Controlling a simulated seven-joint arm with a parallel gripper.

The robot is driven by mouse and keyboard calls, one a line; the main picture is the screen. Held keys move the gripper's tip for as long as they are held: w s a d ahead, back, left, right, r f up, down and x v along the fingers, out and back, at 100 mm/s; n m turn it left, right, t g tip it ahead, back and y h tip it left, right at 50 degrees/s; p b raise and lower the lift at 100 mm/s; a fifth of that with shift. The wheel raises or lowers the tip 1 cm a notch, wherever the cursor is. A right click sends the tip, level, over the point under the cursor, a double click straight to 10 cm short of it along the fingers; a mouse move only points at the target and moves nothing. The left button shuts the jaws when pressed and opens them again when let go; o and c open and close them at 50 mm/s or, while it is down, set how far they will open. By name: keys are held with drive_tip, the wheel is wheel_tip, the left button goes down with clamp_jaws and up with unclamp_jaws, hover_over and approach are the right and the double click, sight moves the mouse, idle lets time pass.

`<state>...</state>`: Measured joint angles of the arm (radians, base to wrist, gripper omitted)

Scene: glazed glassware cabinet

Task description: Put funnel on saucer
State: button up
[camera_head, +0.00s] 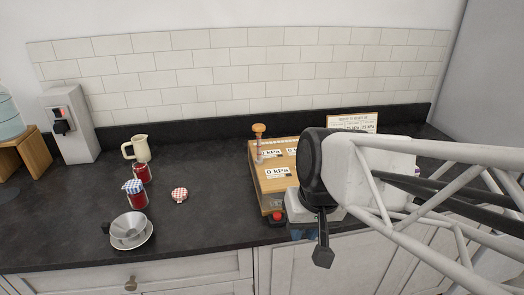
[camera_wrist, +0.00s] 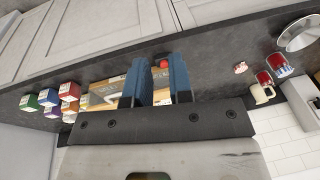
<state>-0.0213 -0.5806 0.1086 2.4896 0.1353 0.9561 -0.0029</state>
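A grey metal funnel (camera_head: 122,222) appears to rest inside a white saucer (camera_head: 148,240) at the front left of the counter. I cannot tell its exact seating. In the wrist view a pale round rim (camera_wrist: 290,44) shows at the top right edge, cut off by the frame. My gripper (camera_wrist: 161,62) has two blue fingers with a gap between them and nothing seen in it. It is far to the right of the funnel, near the wooden panel's front. In the head view my arm hides most of it.
Red jars (camera_head: 138,199), a loose checked lid (camera_head: 179,195) and a cream jug (camera_head: 137,148) stand near the saucer. A wooden panel (camera_head: 262,187) marked "0 kPa" has a red button (camera_head: 277,214). Several coloured boxes (camera_wrist: 49,97) show in the wrist view.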

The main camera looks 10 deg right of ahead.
drive_tip(key=shift+s+d+r+t+h, duration=0.2)
drive_tip(key=shift+s+d+h, duration=0.2)
drive_tip(key=shift+s+d, duration=0.3)
drive_tip(key=shift+s+d+r+t+h, duration=0.1)
drive_tip(key=shift+s+d+r+h, duration=0.1)
drive_tip(key=shift+s+d+h, duration=0.45)
